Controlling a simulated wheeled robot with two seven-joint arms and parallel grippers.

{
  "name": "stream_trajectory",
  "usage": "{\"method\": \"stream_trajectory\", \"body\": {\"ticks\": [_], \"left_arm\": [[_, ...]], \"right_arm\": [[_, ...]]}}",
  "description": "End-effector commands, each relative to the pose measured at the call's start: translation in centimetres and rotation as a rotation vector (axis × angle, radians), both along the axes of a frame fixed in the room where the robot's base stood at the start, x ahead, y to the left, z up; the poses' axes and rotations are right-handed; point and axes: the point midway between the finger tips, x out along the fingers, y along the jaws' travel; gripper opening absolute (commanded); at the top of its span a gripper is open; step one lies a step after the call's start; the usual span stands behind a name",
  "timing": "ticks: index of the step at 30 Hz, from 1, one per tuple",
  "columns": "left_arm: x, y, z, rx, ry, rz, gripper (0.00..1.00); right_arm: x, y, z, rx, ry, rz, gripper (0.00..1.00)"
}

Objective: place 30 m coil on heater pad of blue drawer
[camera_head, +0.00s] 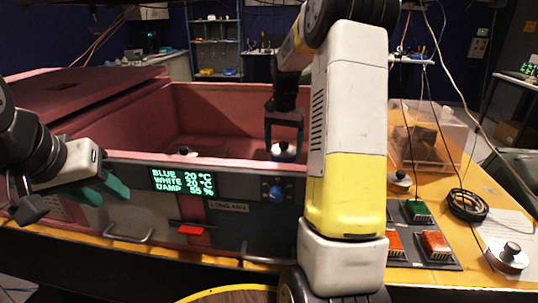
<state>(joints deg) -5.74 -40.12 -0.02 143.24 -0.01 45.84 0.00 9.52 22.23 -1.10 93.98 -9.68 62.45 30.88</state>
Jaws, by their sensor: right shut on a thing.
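My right gripper (284,124) reaches down into the pink-walled enclosure and is shut on a round white-and-blue piece with a dark knob (283,152), which looks like a coil. I cannot read any length mark on it. The piece's lower part is hidden by the front wall, so I cannot tell whether it touches a surface. My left gripper (75,196) is open and empty in front of the enclosure's left front, with teal finger pads. I cannot make out a heater pad or tell which drawer is blue.
The enclosure front carries a display (184,182), a red tab (191,230), a blue knob (276,193) and handles. Another dark-knobbed piece (188,152) sits inside. On the right are a clear box (428,135), coloured switches (435,243), a black cable coil (467,204) and a knobbed disc (508,258).

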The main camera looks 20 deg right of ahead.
Motion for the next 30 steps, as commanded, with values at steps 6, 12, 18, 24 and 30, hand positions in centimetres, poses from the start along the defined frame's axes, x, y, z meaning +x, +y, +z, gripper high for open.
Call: {"method": "stream_trajectory", "body": {"ticks": [6, 12, 18, 24, 30], "left_arm": [[0.0, 0.0, 0.0, 0.000, 0.000, 0.000, 0.36], [0.0, 0.0, 0.0, 0.000, 0.000, 0.000, 0.36], [0.0, 0.0, 0.0, 0.000, 0.000, 0.000, 0.36], [0.0, 0.0, 0.0, 0.000, 0.000, 0.000, 0.36], [0.0, 0.0, 0.0, 0.000, 0.000, 0.000, 0.36]], "right_arm": [[-0.1, 0.1, -2.1, 0.001, 0.003, 0.001, 0.28], [0.0, 0.0, -4.1, 0.000, 0.000, 0.002, 0.28], [0.0, 0.0, -4.0, -0.001, -0.001, 0.002, 0.28], [0.0, 0.0, -4.3, 0.000, 0.000, 0.002, 0.96], [0.0, 0.0, -4.3, 0.000, 0.000, 0.001, 1.00]]}}
